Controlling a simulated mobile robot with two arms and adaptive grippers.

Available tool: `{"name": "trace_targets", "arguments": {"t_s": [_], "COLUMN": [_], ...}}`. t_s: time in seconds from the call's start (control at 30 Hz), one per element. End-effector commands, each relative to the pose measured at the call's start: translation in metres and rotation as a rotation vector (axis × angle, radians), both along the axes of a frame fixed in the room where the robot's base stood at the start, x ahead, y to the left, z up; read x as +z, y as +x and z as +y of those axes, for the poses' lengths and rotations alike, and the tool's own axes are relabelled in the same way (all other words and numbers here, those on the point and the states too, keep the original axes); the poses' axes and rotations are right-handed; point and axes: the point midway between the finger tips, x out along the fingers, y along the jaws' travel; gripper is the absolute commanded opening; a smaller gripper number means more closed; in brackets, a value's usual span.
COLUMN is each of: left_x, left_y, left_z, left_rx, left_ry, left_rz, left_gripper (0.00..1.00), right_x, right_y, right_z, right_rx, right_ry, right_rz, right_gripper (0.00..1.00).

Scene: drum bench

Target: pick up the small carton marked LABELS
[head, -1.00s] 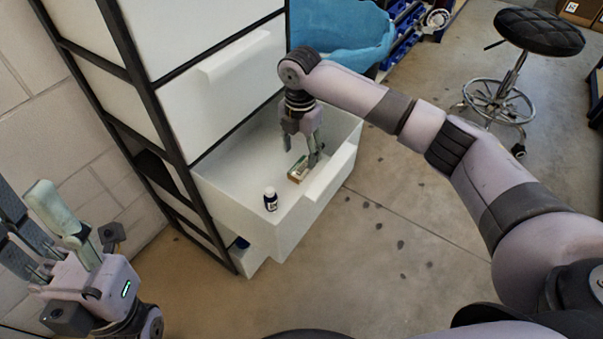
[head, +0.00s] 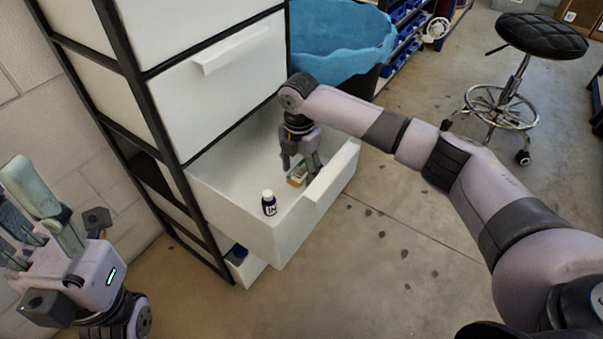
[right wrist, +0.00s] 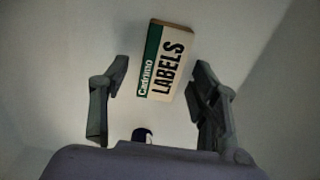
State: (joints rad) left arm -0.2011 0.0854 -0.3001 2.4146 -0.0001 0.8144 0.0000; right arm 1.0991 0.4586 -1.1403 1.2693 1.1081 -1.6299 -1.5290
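The small carton marked LABELS (head: 297,176) lies in the open white drawer (head: 285,232). In the right wrist view the carton (right wrist: 166,62) shows a cream face with a green band and black lettering, tilted slightly. My right gripper (head: 301,166) points down into the drawer over the carton. In the right wrist view its fingers (right wrist: 161,72) are open, one on each side of the carton, with visible gaps. My left gripper (head: 28,205) is at the left edge, away from the drawer, with its fingers apart and empty; part of it is cut off.
A dark bottle with a white cap (head: 269,204) stands in the drawer, left of the carton. The drawer's front wall is close to my right gripper. A blue-lined bin (head: 340,40) and a black stool (head: 542,35) stand beyond.

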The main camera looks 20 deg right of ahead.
Motion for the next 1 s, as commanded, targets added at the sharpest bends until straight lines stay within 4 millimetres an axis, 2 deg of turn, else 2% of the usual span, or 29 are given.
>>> {"name": "trace_targets", "arguments": {"t_s": [0.07,0.7,1.0], "left_x": [0.0,-0.0001,0.0011], "left_y": [0.0,-0.0002,-0.0004], "left_z": [0.0,0.0,0.0], "left_rx": [0.0,-0.001,-0.001], "left_ry": [0.0,0.0,-0.001], "left_rz": [0.0,0.0,-0.001], "left_gripper": [0.4,0.4,0.4], "right_x": [0.0,0.0,0.0023], "right_y": [-0.0001,-0.0001,0.0001], "right_z": [-0.0002,-0.0002,-0.0001], "right_rx": [0.0,0.0,0.0], "right_ry": [0.0,0.0,0.0], "right_rz": [0.0,0.0,0.0], "right_gripper": [0.49,0.07,0.05]}}
